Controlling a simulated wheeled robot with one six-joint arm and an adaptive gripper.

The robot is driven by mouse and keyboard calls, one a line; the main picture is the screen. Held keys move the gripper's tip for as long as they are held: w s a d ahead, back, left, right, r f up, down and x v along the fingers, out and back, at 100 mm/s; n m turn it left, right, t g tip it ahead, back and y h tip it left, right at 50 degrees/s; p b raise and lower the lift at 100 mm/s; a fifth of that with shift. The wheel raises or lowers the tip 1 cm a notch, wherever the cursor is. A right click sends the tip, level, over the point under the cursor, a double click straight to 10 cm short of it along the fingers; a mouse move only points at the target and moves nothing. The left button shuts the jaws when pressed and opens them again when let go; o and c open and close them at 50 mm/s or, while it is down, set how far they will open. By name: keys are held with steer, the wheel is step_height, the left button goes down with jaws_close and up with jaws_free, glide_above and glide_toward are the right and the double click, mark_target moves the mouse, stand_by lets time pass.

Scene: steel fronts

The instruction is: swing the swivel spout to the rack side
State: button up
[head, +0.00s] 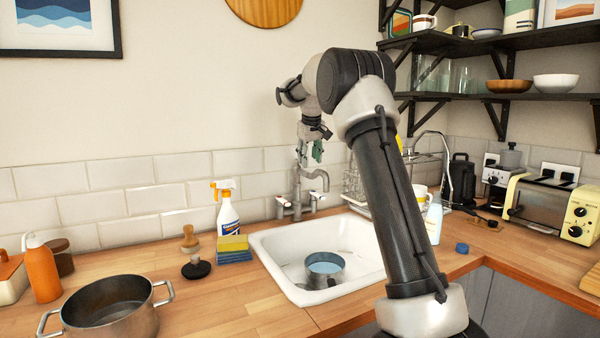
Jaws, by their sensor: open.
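The metal tap (297,190) stands at the back edge of the white sink, against the tiles. Its swivel spout (319,173) arches to the right of the tap body, with its end over the back of the basin. The wire dish rack (354,186) stands to the right of the sink, partly hidden behind my arm. My gripper (310,152) is open and points down at the tap, close above the spout. From this view I cannot tell whether a finger touches the tap. The fingers are small here and overlap the tiles and tap top.
A metal pot (325,269) sits in the sink (285,284). Dark shelves (460,43) hang at upper right. A toaster (545,205) stands far right.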

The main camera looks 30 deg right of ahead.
mark_target(309, 173)
steer(key=x, duration=0.6)
steer(key=shift+f, duration=0.3)
steer(key=shift+c, duration=0.4)
jaws_close()
